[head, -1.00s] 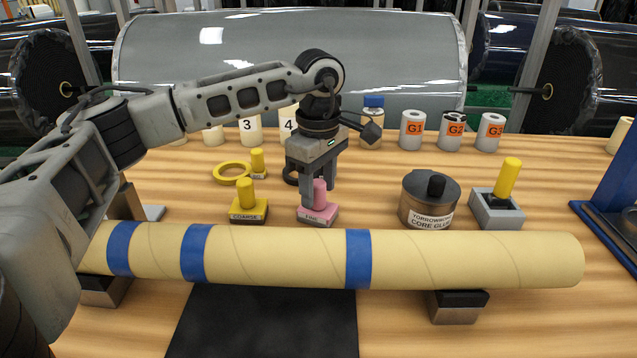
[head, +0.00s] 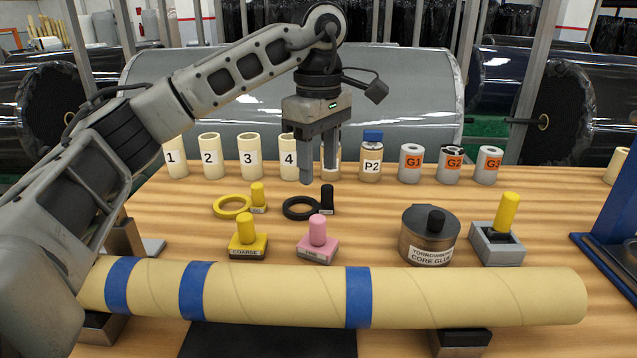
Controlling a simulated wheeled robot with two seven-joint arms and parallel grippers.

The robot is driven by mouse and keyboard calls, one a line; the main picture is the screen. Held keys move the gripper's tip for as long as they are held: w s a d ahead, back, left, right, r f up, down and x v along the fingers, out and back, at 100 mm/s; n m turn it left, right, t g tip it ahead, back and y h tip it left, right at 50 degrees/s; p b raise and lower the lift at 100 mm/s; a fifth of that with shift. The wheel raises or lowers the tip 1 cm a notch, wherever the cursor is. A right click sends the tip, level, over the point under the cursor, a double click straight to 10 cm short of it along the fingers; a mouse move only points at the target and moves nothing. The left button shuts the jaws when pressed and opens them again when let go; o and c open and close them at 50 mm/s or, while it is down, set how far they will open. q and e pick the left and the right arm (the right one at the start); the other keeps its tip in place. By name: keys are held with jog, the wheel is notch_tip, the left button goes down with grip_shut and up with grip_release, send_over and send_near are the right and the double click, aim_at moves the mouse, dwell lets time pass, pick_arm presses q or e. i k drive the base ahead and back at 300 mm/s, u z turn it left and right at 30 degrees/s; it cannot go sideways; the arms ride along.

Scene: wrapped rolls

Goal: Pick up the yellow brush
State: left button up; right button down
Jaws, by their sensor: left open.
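A yellow-handled brush (head: 508,212) stands upright in a grey holder (head: 497,246) at the right of the table; its lower end is hidden in the holder. A yellow block marked COARSE (head: 248,248), with an upright yellow handle, stands at left of centre. A pink block (head: 317,249) with a pink handle stands beside it. A smaller yellow-handled piece (head: 258,196) is behind. My left gripper (head: 318,174) is open and empty, pointing down above the pink block, well left of the brush in the holder. My right gripper is not in view.
A long tan roll (head: 470,295) with blue bands lies across the front on supports. A dark glue pot (head: 428,236) stands between the pink block and the holder. Yellow (head: 232,206) and black (head: 301,208) rings lie behind. Numbered cores and labelled containers line the back.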

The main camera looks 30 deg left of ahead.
aim_at(500, 233)
jog(key=k, duration=1)
